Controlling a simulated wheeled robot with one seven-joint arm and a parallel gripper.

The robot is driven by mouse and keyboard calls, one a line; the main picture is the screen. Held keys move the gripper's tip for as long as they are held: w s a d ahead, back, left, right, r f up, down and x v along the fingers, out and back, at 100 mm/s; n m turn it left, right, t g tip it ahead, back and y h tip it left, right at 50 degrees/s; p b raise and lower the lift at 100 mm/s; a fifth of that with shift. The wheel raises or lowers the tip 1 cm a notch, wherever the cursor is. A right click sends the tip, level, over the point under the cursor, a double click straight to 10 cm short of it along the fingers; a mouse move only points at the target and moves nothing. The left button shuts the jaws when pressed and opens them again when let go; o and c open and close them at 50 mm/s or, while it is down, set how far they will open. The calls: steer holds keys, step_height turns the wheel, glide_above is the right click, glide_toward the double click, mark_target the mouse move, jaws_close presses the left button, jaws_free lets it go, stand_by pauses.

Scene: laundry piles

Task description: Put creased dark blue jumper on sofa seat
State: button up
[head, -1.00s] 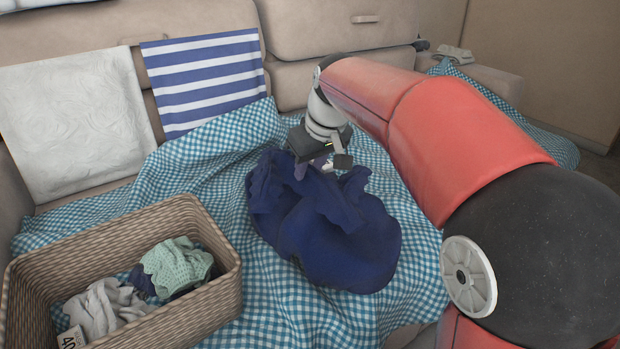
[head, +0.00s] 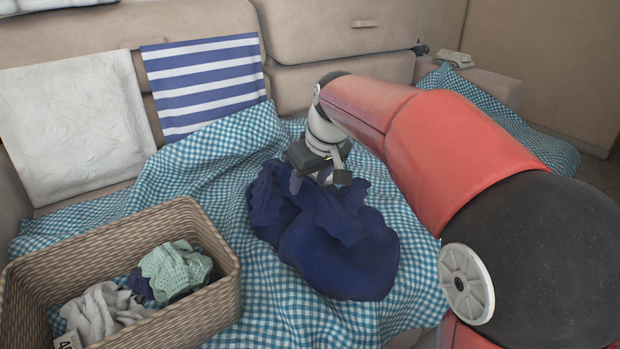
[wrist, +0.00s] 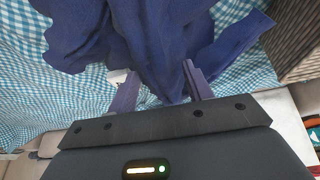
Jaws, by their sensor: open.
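The creased dark blue jumper (head: 335,245) lies in a rumpled heap on the checked cloth over the sofa seat (head: 205,185). My gripper (head: 312,178) is at the jumper's far edge, pointing down at it. In the wrist view the jumper (wrist: 165,40) fills the top middle. The two fingers of my gripper (wrist: 160,90) stand apart there, with jumper fabric between and beyond them. The fingertips are close to the fabric; whether they touch it I cannot tell.
A wicker basket (head: 215,265) with several garments stands at the front left; it also shows in the wrist view (wrist: 295,40). A white textured towel (head: 75,125) and a blue-striped towel (head: 203,85) hang on the backrest. The checked cloth between basket and backrest is clear.

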steer(key=p+v, duration=0.3)
steer(key=v, duration=0.9)
steer(key=s+d+f+m+t+h, duration=0.1)
steer(key=s+d+f+m, duration=0.1)
steer(key=s+d+f, duration=0.4)
steer(key=s+d+f+m+h, duration=0.1)
steer(key=s+d+f+m, duration=0.2)
steer(key=s, duration=0.6)
steer(key=s+d+f+m+t+h, duration=0.1)
steer(key=s+d+f+m, duration=0.1)
steer(key=s+d+f, duration=0.4)
step_height(320, 180, up, 9)
steer(key=s+a+p, duration=0.1)
steer(key=a+p, duration=0.1)
steer(key=p, duration=0.6)
steer(key=shift+s+a+r, duration=0.15)
steer(key=shift+a+r, duration=0.05)
steer(key=shift+a, duration=0.05)
